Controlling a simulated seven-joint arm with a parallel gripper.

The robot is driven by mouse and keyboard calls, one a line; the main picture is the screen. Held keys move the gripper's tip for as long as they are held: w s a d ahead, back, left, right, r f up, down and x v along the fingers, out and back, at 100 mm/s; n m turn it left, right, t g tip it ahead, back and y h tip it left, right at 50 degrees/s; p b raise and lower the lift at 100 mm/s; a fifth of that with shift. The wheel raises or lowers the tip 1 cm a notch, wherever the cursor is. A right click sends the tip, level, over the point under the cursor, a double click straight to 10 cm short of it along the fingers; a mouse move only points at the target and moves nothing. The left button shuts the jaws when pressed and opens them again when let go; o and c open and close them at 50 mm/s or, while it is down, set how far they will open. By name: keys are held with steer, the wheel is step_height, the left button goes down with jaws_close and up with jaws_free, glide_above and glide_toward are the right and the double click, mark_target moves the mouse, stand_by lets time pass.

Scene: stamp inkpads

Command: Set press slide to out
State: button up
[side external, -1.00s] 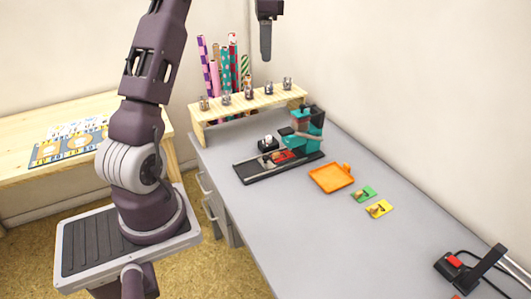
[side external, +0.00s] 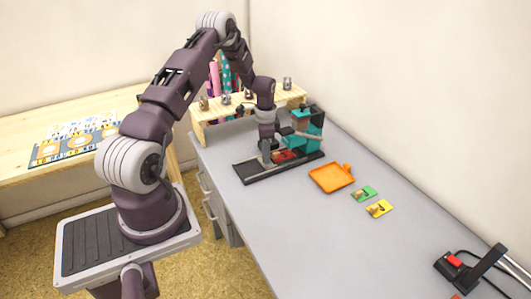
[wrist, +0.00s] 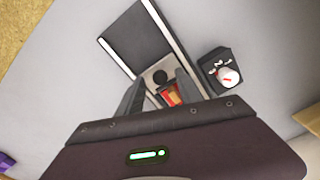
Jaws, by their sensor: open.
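The teal and black press (side external: 312,128) stands at the back of the grey desk. Its black rail base (side external: 250,172) runs out to the left, with the front stretch of track (wrist: 138,38) empty. The slide is a grey plate with a black knob (wrist: 160,76) and a red and yellow piece (wrist: 172,96) on it; its red part (side external: 285,156) shows by the press. My gripper (side external: 268,162) points down over the slide. In the wrist view my open fingers (wrist: 160,88) stand on either side of the slide near the knob; contact cannot be told.
A black box with a white and red top (wrist: 224,73) sits close beside the rail. A wooden shelf (side external: 216,112) with small metal items is behind. An orange tray (side external: 331,178) and green and yellow pads (side external: 379,208) lie to the right.

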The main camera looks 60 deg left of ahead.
steer(key=shift+f, duration=0.4)
steer(key=shift+c, duration=0.4)
jaws_close()
steer(key=shift+r, duration=0.1)
stand_by(0.6)
